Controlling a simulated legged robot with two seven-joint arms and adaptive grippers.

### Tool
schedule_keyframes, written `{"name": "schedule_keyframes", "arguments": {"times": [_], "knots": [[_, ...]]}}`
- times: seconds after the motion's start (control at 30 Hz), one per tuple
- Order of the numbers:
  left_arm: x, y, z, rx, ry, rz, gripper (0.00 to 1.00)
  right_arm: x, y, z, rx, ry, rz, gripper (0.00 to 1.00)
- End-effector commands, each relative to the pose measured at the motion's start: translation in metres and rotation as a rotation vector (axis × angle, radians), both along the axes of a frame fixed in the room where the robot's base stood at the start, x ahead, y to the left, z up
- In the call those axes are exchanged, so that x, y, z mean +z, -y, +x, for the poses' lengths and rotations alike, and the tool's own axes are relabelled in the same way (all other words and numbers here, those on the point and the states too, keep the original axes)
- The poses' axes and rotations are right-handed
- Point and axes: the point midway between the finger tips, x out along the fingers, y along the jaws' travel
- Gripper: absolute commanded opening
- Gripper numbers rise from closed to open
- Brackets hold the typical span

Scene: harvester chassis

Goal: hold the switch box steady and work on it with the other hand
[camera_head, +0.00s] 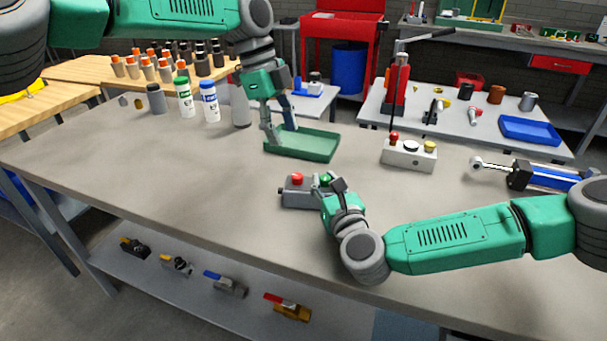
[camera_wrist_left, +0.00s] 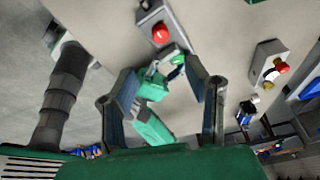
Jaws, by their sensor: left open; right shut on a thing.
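The switch box (camera_head: 297,197) is a small grey box with a red button and a green button, lying on the workbench. My right gripper (camera_head: 331,187) is shut on its right end, close to the green button. My left gripper (camera_head: 280,130) is open and empty, pointing down above the green tray, behind and apart from the box. In the left wrist view the switch box (camera_wrist_left: 152,17) shows beyond the open left fingers (camera_wrist_left: 160,68), with the right gripper (camera_wrist_left: 152,86) at its green end. The right fingertips' exact contact is partly hidden.
The green tray (camera_head: 302,146) lies under my left gripper. A white button box (camera_head: 408,155) and a blue cylinder (camera_head: 545,177) lie to the right. Bottles (camera_head: 210,103) stand at the back left. The bench (camera_head: 170,190) is clear at its left and front.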

Motion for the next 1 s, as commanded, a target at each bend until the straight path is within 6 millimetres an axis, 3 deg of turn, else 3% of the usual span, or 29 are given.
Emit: {"name": "schedule_keyframes", "arguments": {"times": [0.1,0.23,0.7,1.0], "knots": [[0.002,-0.012,0.006,0.141,-0.058,-0.068,0.43,-0.001,0.000,-0.001,0.002,-0.002,0.000,0.00],[-0.004,-0.011,0.006,0.188,-0.081,-0.087,0.43,-0.001,0.001,-0.001,0.003,-0.002,0.002,0.00],[-0.085,0.021,-0.003,0.185,-0.079,-0.086,0.43,-0.001,0.001,-0.001,0.001,-0.002,0.002,0.00],[-0.105,0.029,-0.005,0.185,-0.076,-0.086,0.43,-0.001,0.001,-0.001,0.002,-0.003,0.001,0.00]]}}
